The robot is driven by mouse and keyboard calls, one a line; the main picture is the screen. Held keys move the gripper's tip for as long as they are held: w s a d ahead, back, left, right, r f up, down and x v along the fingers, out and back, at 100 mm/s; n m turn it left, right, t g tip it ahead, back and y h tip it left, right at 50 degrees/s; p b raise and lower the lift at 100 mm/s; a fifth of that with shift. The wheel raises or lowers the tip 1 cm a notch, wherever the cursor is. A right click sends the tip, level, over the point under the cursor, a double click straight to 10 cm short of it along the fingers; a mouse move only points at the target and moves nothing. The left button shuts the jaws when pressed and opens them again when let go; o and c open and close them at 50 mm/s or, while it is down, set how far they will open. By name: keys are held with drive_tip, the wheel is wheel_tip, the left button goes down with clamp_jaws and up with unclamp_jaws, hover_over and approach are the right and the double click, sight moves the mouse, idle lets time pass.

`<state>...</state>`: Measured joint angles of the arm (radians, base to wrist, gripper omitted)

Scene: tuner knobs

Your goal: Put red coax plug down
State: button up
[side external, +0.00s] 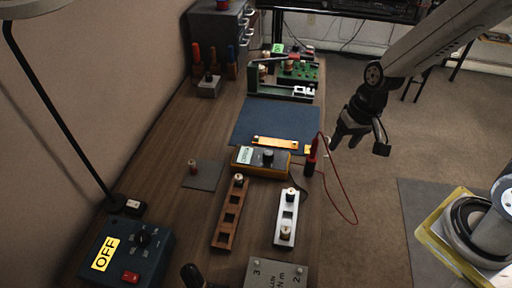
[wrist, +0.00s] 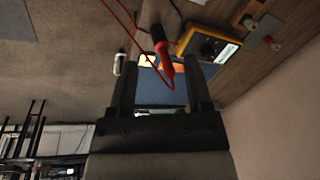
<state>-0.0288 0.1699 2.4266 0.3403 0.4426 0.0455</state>
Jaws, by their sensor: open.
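A red plug (side external: 311,161) with a dark lower part stands by the right edge of the bench, beside the yellow meter (side external: 263,162). A thin red cable (side external: 344,190) runs from it and loops over the bench edge. In the wrist view the red plug (wrist: 163,52) shows beyond and between my fingertips, with the meter (wrist: 205,44) to its right. My gripper (side external: 358,137) is open and empty, out past the bench's right edge and apart from the plug. Both fingers of my gripper (wrist: 161,78) are spread in the wrist view. Whether the plug touches the meter is unclear.
A blue mat (side external: 265,118) with an orange strip (side external: 275,142) lies behind the meter. A brown slotted rail (side external: 229,215) and a white rail (side external: 287,225) lie in front. A grey pad (side external: 203,175) lies left. A small pale cylinder (wrist: 119,63) shows near my left finger.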

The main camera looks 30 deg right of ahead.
drive_tip(key=d+n, duration=0.1)
drive_tip(key=s+d+r+n+h, duration=0.1)
drive_tip(key=s+d+r+n+t, duration=0.1)
drive_tip(key=shift+s+d+n+h, duration=0.2)
drive_tip(key=shift+n+h, duration=0.1)
drive_tip(key=shift+h, duration=0.1)
drive_tip(key=shift+f, duration=0.1)
idle(0.9)
